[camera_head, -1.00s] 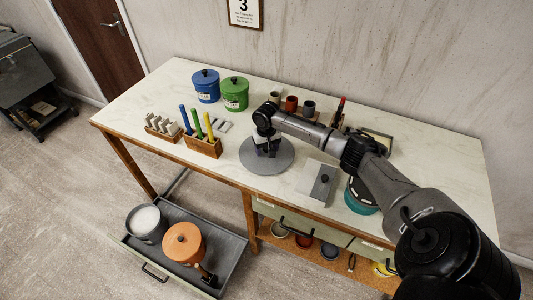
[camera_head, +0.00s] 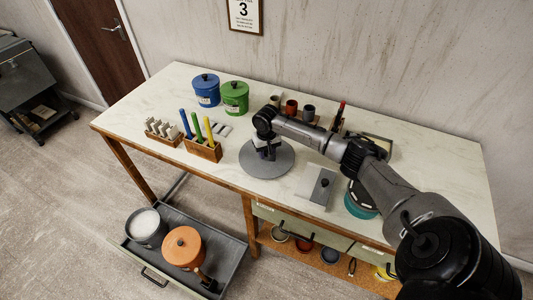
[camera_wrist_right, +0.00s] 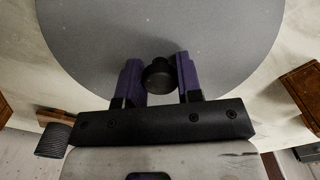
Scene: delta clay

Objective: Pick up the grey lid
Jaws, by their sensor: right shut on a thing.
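My right gripper (camera_head: 266,154) points down over the lid's middle. In the wrist view its two purple fingers (camera_wrist_right: 160,80) stand on either side of the knob and are shut on it. The lid appears flat and level; I cannot tell whether it touches the bench. In the head view the gripper hides the knob. My left gripper is in neither view.
Tool blocks (camera_head: 203,148) stand left of the lid, with blue (camera_head: 205,91) and green (camera_head: 234,99) pots behind. A small grey slab with a knob (camera_head: 322,187) lies right. An open drawer below holds a grey pot (camera_head: 146,226) and an orange-lidded pot (camera_head: 183,248).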

